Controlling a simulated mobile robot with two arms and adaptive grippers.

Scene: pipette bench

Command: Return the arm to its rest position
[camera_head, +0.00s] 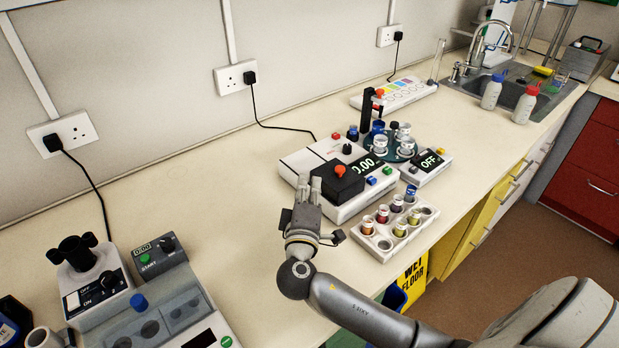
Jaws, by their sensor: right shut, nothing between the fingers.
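My right arm (362,312) reaches in from the lower right over the bench's front edge. My right gripper (309,190) is shut and empty. It points away from me over the bench, just left of a balance-like device (352,205) with a lit "0.00" display and a dark box with a red knob (340,171). Whether the fingers touch the device I cannot tell. My left gripper is not in view.
A white rack (383,245) of colored vials lies right of the gripper near the front edge. A small device (428,165) reads "OFF". Grey machines (160,290) stand at lower left. Two bottles (492,92) stand by the sink (510,92).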

